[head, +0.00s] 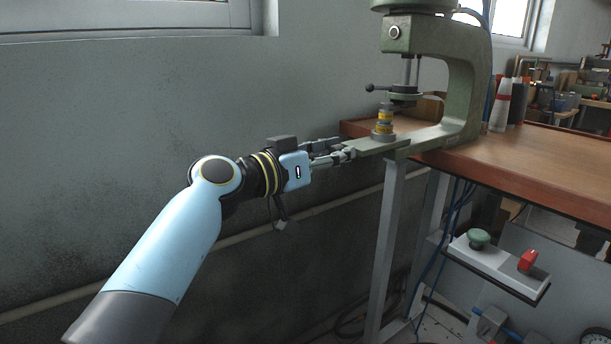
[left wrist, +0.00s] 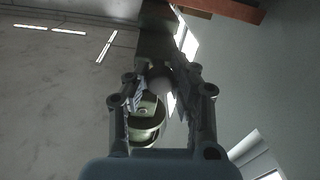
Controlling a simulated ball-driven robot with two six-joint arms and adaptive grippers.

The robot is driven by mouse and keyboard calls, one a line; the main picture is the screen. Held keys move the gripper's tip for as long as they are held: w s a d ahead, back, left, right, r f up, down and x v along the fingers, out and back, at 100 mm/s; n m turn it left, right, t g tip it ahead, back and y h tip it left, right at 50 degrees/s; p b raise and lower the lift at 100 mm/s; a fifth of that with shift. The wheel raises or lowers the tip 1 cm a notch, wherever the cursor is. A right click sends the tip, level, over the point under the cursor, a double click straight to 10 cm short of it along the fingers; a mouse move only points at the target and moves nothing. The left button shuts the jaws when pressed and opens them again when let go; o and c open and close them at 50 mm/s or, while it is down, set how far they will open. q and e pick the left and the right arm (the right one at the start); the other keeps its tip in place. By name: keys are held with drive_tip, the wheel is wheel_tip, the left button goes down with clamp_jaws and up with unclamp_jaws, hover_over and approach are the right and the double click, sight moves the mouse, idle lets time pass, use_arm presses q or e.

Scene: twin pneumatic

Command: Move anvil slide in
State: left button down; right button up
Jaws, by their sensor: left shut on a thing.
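A green pneumatic press (head: 472,75) stands at the table's left end. Its flat anvil slide (head: 372,147) sticks out toward the left, past the table edge. A yellow and grey stacked part (head: 384,122) stands upright on the slide, close under the press ram (head: 406,88). My left gripper (head: 345,155) is at the slide's outer left end and is shut on it. In the left wrist view the two fingers (left wrist: 160,95) close around a dark rounded end; the exact contact is too dark to tell. My right gripper is in neither view.
The wooden table (head: 540,160) carries the press. Below its front edge hangs a control box (head: 495,267) with a green button (head: 479,238) and a red button (head: 528,260). A grey table leg (head: 388,240) stands below the slide. The wall is behind my arm.

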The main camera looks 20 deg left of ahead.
sight(358, 145)
use_arm(q)
drive_tip(key=b+x, duration=0.1)
drive_tip(key=x, duration=0.4)
drive_tip(key=shift+d+f+b, duration=0.1)
drive_tip(key=shift+f+b, duration=0.05)
drive_tip(key=shift+b, duration=0.2)
drive_tip(key=c, duration=1.1)
unclamp_jaws()
drive_tip(key=shift+w+d, duration=0.1)
drive_tip(key=shift+o, duration=0.2)
drive_tip(key=v, duration=1.2)
